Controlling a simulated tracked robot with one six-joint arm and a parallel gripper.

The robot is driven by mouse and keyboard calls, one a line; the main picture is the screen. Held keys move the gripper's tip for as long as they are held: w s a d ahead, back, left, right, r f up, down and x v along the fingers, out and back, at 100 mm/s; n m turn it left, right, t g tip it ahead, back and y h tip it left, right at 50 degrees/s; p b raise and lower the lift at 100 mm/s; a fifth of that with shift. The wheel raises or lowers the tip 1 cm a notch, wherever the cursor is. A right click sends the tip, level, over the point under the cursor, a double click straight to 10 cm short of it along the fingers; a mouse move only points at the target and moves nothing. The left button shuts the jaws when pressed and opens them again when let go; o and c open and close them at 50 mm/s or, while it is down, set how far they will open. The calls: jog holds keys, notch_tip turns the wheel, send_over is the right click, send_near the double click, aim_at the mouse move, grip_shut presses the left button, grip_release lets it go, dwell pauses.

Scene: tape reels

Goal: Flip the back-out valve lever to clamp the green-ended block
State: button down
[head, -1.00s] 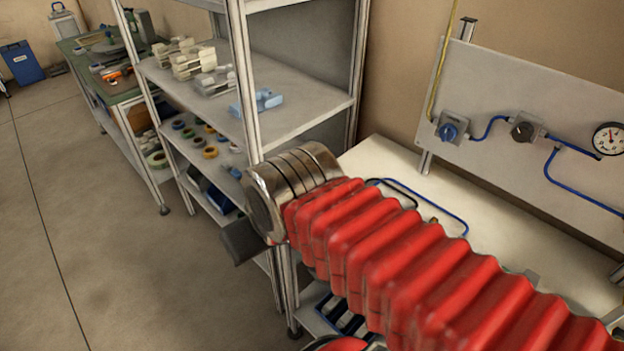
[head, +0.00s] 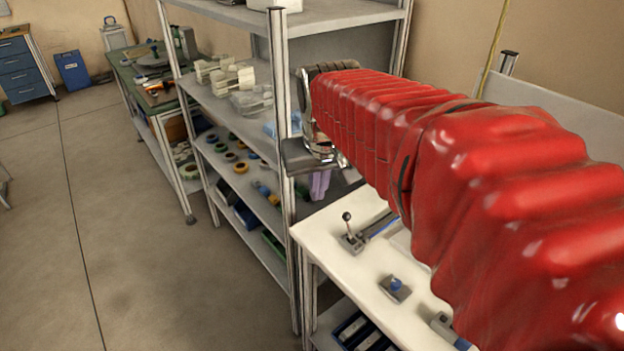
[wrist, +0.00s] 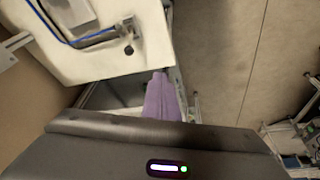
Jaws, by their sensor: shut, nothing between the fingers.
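A lever with a dark ball knob (head: 347,216) stands on a small grey base near the left end of the white bench. I cannot tell for sure that it is the back-out valve lever. A dark round knob (wrist: 128,50) on a metal part shows near the bench edge in the wrist view. My gripper (head: 320,186) has purple fingers and hangs above and behind the lever in the head view, apart from it. The fingers also show in the wrist view (wrist: 162,92), shut and empty, beside the bench edge. I see no green-ended block.
A small base with a blue knob (head: 395,285) sits on the white bench (head: 338,262). A shelf rack (head: 288,175) with tape reels and pale parts stands close to my gripper. My red arm hides much of the bench and back panel. The floor at left is clear.

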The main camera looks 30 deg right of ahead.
jog(key=m+g, duration=0.1)
jog(key=m, duration=0.1)
send_over(348, 226)
jog(key=w+d, duration=0.1)
jog(key=w, duration=0.4)
jog(key=f, duration=0.1)
jog(key=shift+s, duration=0.25)
jog(key=x, duration=1)
jog(key=s, duration=0.2)
jog(key=s+a, duration=0.1)
jog(key=shift+s+a+r, duration=0.15)
jog(key=shift+s, duration=0.25)
jog(key=shift+a, duration=0.1)
